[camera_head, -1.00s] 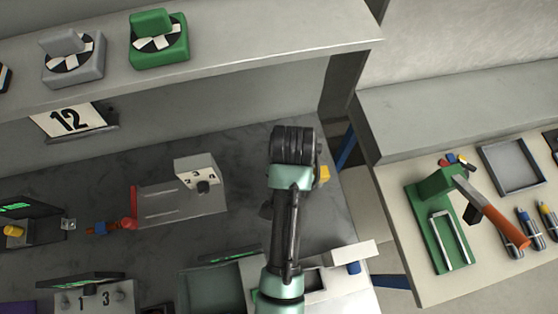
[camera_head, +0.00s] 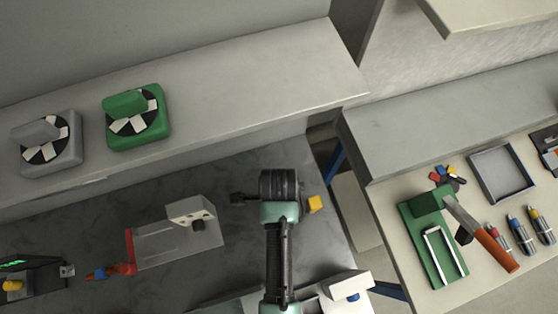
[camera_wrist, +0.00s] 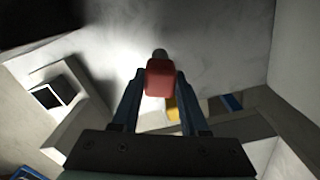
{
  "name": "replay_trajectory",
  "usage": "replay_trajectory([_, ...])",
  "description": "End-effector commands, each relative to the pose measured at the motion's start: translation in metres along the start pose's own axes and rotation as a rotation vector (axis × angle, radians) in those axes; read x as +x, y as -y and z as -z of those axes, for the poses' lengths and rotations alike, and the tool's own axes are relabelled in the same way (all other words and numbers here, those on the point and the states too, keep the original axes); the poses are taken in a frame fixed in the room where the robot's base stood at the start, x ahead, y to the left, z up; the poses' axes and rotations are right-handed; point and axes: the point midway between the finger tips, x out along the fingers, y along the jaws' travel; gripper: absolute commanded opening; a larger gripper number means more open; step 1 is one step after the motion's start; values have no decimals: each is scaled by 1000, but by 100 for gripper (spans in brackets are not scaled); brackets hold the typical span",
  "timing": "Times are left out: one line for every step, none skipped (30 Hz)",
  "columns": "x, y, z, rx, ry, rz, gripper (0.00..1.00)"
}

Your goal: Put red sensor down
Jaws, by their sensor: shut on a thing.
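The red sensor (camera_wrist: 160,78) is a small red block with a dark grey tip. In the wrist view it sits between the two blue-grey fingers of my gripper (camera_wrist: 160,85), which is shut on it. The grey work surface (camera_wrist: 215,45) lies beyond the sensor; I cannot tell whether they touch. In the head view my arm hides the sensor and the fingertips; the black wrist end of my arm is over the dark bench top (camera_head: 240,165).
A grey box (camera_head: 192,213) with a clear plate and red edge stands left of my arm. A red and blue part (camera_head: 115,270) adjoins it. A yellow piece (camera_head: 315,204) shows just right of my wrist. A green fixture (camera_head: 432,235) is on the right bench. Dark bench lies bare behind the arm.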

Motion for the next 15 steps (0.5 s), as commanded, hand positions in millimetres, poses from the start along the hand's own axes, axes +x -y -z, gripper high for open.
replay_trajectory([5,0,0,-1,0,-2,0])
replay_trajectory([6,0,0,-1,0,0,0])
replay_trajectory([9,1,0,-1,0,1,0])
replay_trajectory([11,0,0,-1,0,-1,0])
replay_trajectory([14,0,0,-1,0,-1,0])
replay_trajectory([19,0,0,-1,0,-1,0])
replay_trajectory([23,0,0,-1,0,-3,0])
replay_trajectory([28,0,0,-1,0,-2,0])
replay_trajectory([33,0,0,-1,0,-2,0])
replay_trajectory([38,0,0,-1,0,-2,0])
replay_trajectory([41,0,0,-1,0,-2,0])
replay_trajectory([45,0,0,-1,0,-1,0])
replay_trajectory([47,0,0,-1,0,-1,0])
replay_trajectory([49,0,0,-1,0,0,0])
replay_trajectory([50,0,0,-1,0,1,0])
